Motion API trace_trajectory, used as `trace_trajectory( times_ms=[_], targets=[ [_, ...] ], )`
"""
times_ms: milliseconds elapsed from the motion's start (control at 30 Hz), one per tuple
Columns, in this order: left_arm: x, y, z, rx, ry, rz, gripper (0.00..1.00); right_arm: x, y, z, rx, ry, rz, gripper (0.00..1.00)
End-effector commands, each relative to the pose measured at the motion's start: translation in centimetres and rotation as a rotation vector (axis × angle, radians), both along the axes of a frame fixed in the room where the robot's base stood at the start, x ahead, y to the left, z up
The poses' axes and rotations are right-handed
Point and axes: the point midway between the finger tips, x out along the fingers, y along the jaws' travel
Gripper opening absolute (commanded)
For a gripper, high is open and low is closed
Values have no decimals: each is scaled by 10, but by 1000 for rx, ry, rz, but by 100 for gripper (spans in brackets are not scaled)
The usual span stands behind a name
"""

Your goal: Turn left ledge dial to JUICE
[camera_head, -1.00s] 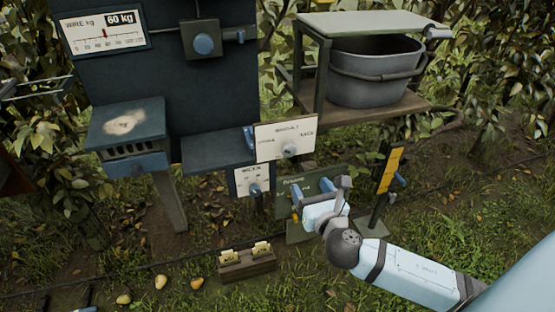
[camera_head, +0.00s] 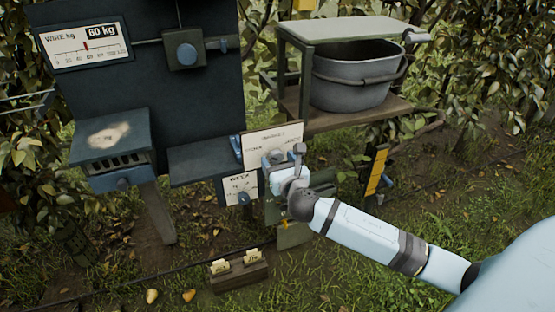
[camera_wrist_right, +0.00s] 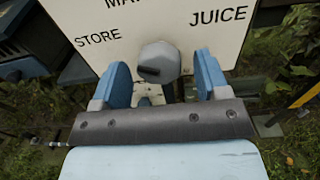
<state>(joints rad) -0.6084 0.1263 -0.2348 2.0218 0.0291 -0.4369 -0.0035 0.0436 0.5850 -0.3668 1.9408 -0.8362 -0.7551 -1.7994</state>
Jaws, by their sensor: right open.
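The white dial plate (camera_head: 290,130) stands at the ledge's right end in the head view. In the right wrist view the plate (camera_wrist_right: 125,22) reads STORE at left and JUICE at right, with a partly cut-off word starting "MA" at top. Its grey knob (camera_wrist_right: 160,60) has a dark mark on its left side, toward STORE. My right gripper (camera_head: 285,156) is in front of the plate, hiding the knob in the head view. In the wrist view its blue fingers (camera_wrist_right: 163,80) are open, one on each side of the knob, with visible gaps. My left gripper is out of view.
A second dial plate (camera_head: 238,188) sits just below. The blue ledge (camera_head: 205,160) is left of the plate. A grey tub (camera_head: 350,80) stands on a shelf at right. A yellow-marked post (camera_head: 376,172) and a wooden box (camera_head: 240,275) stand nearby.

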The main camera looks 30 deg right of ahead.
Motion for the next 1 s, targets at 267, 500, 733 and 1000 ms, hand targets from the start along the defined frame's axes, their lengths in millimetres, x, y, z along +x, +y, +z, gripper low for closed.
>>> trace_trajectory(
  times_ms=[267, 500, 733, 1000],
  targets=[
    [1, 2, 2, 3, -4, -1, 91, 8, -2, 0, 1, 0, 1, 68],
    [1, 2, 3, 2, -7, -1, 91, 8, -2, 0, 0, 0, 1, 43],
    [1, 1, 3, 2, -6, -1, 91, 8, -2, 0, 2, 0, 1, 20],
    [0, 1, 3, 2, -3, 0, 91, 8, -2, 0, 63, -14, 0, 20]
  ],
)
